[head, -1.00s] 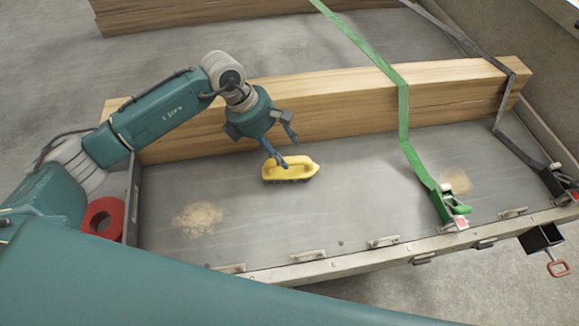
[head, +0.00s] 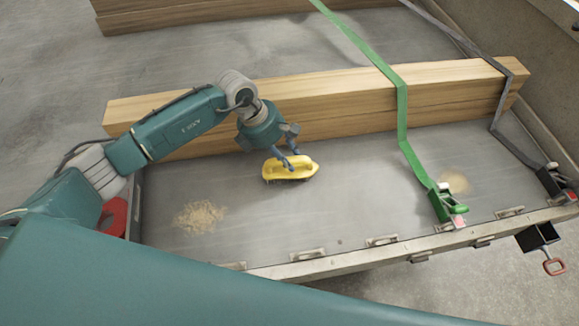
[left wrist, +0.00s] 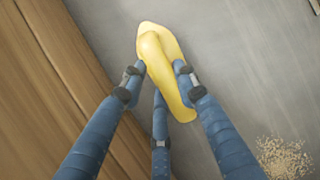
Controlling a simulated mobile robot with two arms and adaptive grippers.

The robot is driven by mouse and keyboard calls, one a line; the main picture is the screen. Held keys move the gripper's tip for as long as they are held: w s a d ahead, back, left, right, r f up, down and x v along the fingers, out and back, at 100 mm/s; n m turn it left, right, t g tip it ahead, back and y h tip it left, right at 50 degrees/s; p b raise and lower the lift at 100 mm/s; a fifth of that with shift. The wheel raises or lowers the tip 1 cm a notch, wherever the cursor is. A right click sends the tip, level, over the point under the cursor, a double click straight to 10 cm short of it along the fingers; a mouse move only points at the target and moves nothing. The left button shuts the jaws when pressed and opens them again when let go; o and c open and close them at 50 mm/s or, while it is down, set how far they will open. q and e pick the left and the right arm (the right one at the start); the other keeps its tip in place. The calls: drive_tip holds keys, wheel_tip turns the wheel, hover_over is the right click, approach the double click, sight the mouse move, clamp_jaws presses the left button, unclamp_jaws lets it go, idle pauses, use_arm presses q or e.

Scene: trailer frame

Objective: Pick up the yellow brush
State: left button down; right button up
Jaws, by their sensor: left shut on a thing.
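The yellow brush (head: 290,168) sits on the grey trailer bed, bristles down, in front of the wooden beam. My left gripper (head: 288,162) reaches down over it from the upper left. In the left wrist view, the blue fingers of the gripper (left wrist: 160,78) are closed around the handle of the brush (left wrist: 166,72), with fingers on both sides. The brush appears to be still on or very close to the bed. The right gripper is not in view.
A long wooden beam (head: 320,107) lies just behind the brush. A green strap (head: 403,120) and a dark strap (head: 502,100) cross it on the right. Sawdust piles (head: 200,217) lie on the bed. The low side rail (head: 350,257) runs along the front.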

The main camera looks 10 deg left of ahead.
use_arm(q)
wheel_tip(320, 180, up, 20)
drive_tip(key=b, duration=0.3)
idle(0.3)
